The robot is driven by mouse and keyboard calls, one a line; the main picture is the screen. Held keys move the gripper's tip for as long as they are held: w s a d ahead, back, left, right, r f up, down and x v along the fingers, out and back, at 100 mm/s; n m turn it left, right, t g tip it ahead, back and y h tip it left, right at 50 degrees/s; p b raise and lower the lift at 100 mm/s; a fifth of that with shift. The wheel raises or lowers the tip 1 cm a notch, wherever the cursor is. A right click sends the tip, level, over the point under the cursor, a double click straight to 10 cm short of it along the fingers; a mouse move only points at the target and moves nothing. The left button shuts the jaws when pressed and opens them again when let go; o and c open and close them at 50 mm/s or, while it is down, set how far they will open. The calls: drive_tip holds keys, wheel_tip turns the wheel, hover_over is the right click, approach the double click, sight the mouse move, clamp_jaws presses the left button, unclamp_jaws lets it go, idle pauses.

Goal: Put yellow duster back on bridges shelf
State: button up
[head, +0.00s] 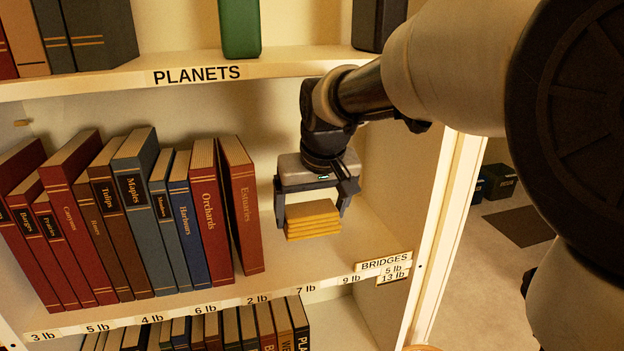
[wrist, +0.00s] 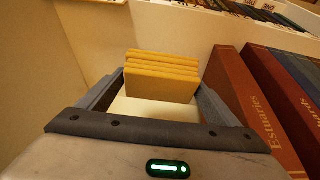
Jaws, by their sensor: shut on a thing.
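The yellow duster (head: 313,219) is a folded stack of yellow cloth. My gripper (head: 313,208) is shut on it, with one finger at each side. In the wrist view the duster (wrist: 161,77) sits between the two fingers (wrist: 160,95). The bridges shelf (head: 300,276) is the middle shelf, with a "BRIDGES" label (head: 384,261) at the right of its front edge. The duster is over the bare right part of this shelf, right of the books. I cannot tell whether its underside touches the board.
A row of books fills the shelf's left; the red "Estuaries" book (head: 241,205) is nearest my gripper and leans slightly. The "PLANETS" shelf (head: 290,64) is above, holding a green object (head: 239,28). The cabinet's right side wall (head: 405,190) bounds the free room.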

sight(312, 227)
drive_tip(key=f, duration=0.3)
drive_tip(key=shift+s+f, duration=0.2)
drive_tip(key=shift+f, duration=0.1)
drive_tip(key=x, duration=0.3)
drive_tip(key=shift+s+d+f, duration=0.1)
drive_tip(key=shift+s, duration=0.15)
drive_tip(key=shift+w, duration=0.15)
drive_tip(key=shift+f+b, duration=0.2)
drive_tip(key=shift+b, duration=0.15)
drive_tip(key=o, duration=0.9)
drive_tip(key=shift+r, duration=0.55)
drive_tip(key=p+v, duration=0.1)
drive_tip(key=v, duration=0.9)
drive_tip(key=shift+s+d+r, duration=0.1)
drive_tip(key=shift+s+r, duration=0.15)
drive_tip(key=shift+s, duration=0.05)
drive_tip(key=shift+s+d+r, duration=0.15)
drive_tip(key=shift+s+r, duration=0.05)
drive_tip(key=shift+r, duration=0.05)
drive_tip(key=s+d+f+m, duration=0.1)
drive_tip(key=s+d, duration=0.3)
drive_tip(key=s, duration=0.2)
drive_tip(key=s+d+f+m, duration=0.1)
drive_tip(key=s+d, duration=0.3)
drive_tip(key=s, duration=0.2)
drive_tip(key=s+d+f+m+t+h, duration=0.1)
drive_tip(key=s+d+f, duration=0.1)
drive_tip(key=s+d, duration=0.3)
drive_tip(key=shift+s, duration=0.75)
